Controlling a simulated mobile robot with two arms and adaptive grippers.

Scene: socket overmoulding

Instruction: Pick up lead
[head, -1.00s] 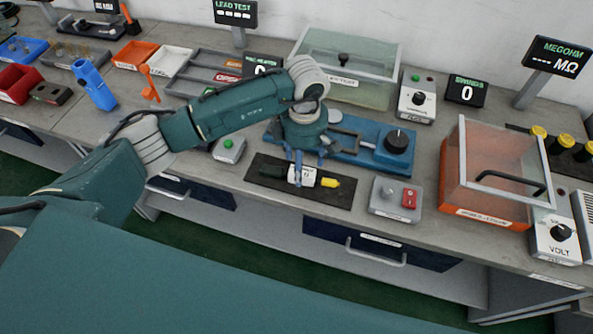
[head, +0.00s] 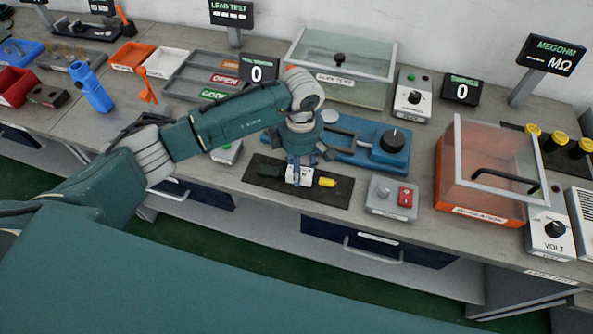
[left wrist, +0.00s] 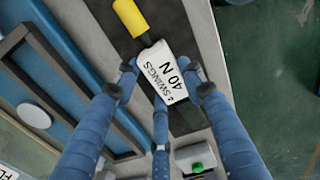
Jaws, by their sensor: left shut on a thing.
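The lead (head: 327,182) lies over the dark mat (head: 335,197) at the front of the bench. It has a yellow end, a white label and a dark part at its left. In the left wrist view, the yellow end (left wrist: 128,17) is at the top and the label reads "40 N" and "swings". My left gripper (head: 299,172) points down over the lead's middle. Its blue fingers (left wrist: 162,88) are shut around the labelled part in the left wrist view. I cannot tell whether the lead still touches the mat. My right gripper is out of view.
A grey box with a red switch (head: 405,197) stands right of the mat. A blue fixture with a black knob (head: 394,141) is behind it. An orange-based clear box (head: 487,215) is at the right. A box with a green button (head: 226,152) is at the left.

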